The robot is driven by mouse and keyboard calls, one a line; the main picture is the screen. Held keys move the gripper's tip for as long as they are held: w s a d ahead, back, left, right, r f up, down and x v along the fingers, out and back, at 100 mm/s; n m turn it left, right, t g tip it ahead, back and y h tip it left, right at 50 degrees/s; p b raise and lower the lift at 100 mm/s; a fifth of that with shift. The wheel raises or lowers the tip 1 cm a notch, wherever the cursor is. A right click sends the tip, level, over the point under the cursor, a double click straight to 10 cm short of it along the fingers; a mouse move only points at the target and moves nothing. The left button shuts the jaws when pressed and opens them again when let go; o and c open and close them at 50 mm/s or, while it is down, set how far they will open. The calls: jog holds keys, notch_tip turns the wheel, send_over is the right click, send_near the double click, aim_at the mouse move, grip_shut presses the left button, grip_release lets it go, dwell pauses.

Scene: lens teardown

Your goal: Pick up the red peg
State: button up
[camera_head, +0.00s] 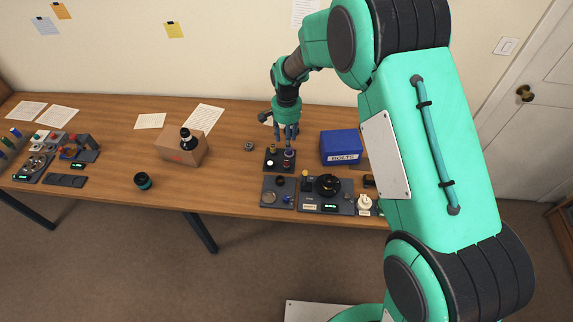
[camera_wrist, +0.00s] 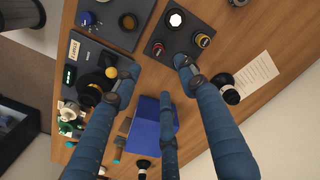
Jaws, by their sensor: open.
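My gripper (camera_head: 287,134) points down over a small dark tray (camera_head: 279,167) on the wooden table. In the wrist view its fingers (camera_wrist: 160,80) are spread, with nothing between them. The tray (camera_wrist: 183,48) holds a white-topped piece (camera_wrist: 174,18), a dark piece with an orange-brown part (camera_wrist: 157,47), and a short piece with a yellowish top and reddish side (camera_wrist: 202,40). The last is near one fingertip and may be the red peg; I cannot tell for certain. In the head view the gripper partly covers the tray's right-hand piece (camera_head: 289,155).
A blue bin (camera_head: 340,147) stands right of the tray. Dark trays with parts (camera_head: 277,192) lie in front. A cardboard box (camera_head: 179,150) with a black item stands left, and a dark cylinder (camera_head: 143,181) is near the front edge. Small red parts (camera_head: 66,152) show far left.

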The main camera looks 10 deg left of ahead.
send_over(287, 161)
jog(key=f, duration=0.7)
jog(key=shift+w+a+b, duration=0.1)
jog(key=shift+w+b, duration=0.15)
jog(key=shift+b, duration=0.05)
jog(key=shift+s+f+b, duration=0.2)
jog(key=shift+f+b, duration=0.15)
jog(key=shift+f, duration=2.3)
grip_shut()
